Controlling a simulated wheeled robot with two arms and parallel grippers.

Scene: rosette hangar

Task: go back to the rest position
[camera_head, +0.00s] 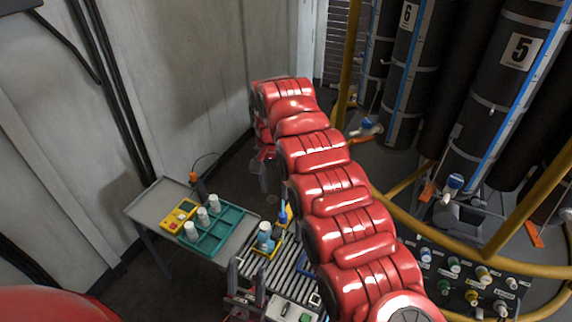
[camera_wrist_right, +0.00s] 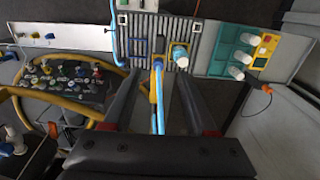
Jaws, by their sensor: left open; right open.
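My right arm, red and segmented, crosses the middle of the head view. Its dark gripper (camera_head: 264,182) hangs at the far end, partly hidden by the arm, above the floor beyond the work stand. In the right wrist view its two fingers (camera_wrist_right: 156,108) are spread apart. A blue tool with some yellow (camera_wrist_right: 158,85) shows in the gap, with no finger visibly closed on it. My left gripper (camera_head: 246,288) is low in the head view, beside the front of the slatted stand (camera_head: 291,268). It is open and looks empty.
A grey side table (camera_head: 150,206) holds a teal tray (camera_head: 228,222) with white-capped bottles and a yellow meter (camera_head: 180,215). A white-and-blue bottle (camera_head: 265,236) stands on the slatted stand. A valve panel (camera_head: 450,275), yellow hoses and tall black cylinders (camera_head: 505,90) fill the right. A wall closes the left.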

